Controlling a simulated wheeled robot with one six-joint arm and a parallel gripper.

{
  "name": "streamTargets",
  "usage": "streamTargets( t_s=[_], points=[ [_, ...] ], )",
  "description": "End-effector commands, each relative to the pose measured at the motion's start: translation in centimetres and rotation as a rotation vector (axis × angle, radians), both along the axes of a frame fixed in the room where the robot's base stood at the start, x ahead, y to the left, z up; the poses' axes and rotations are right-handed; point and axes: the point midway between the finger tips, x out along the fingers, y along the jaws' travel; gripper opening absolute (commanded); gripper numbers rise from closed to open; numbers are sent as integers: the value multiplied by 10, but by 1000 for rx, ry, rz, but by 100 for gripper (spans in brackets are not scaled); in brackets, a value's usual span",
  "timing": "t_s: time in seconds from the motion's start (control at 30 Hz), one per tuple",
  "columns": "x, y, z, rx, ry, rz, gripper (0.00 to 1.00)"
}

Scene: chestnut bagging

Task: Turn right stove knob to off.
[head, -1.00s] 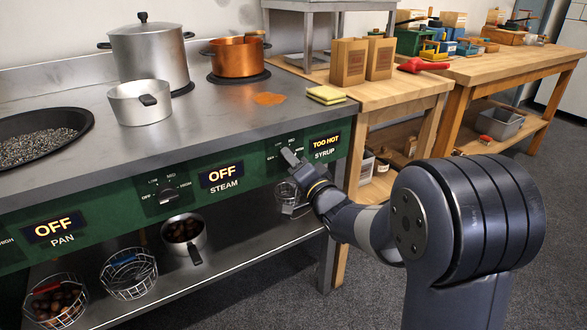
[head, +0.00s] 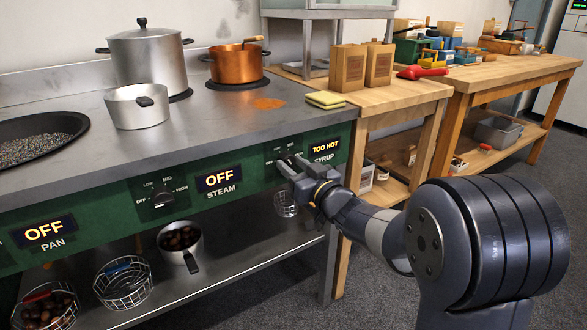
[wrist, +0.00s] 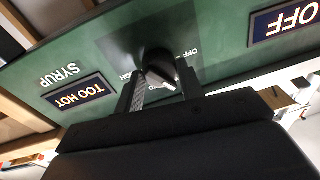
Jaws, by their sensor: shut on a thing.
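The right stove knob is the dark syrup knob (wrist: 160,70) on the green front panel. In the wrist view it sits between the two fingers of my gripper (wrist: 160,88), which is shut on it. The view there is upside down, and the knob's pointer setting is hard to read. In the head view my gripper (head: 292,166) is at the panel and hides most of the knob. The display (head: 325,144) above the word SYRUP reads TOO HOT.
The steam knob (head: 162,198) is to the left, with its display (head: 219,180) reading OFF. The pan display (head: 44,232) also reads OFF. A copper pot (head: 236,66) stands on the back burner. A yellow sponge (head: 326,99) lies near the counter's right edge.

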Motion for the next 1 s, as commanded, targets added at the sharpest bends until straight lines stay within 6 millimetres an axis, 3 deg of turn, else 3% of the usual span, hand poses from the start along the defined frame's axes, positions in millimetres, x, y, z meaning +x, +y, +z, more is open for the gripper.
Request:
streamTargets(
  t_s=[1.0],
  points=[
    [0,-1,1,-748,-503,0,14]
  ],
)
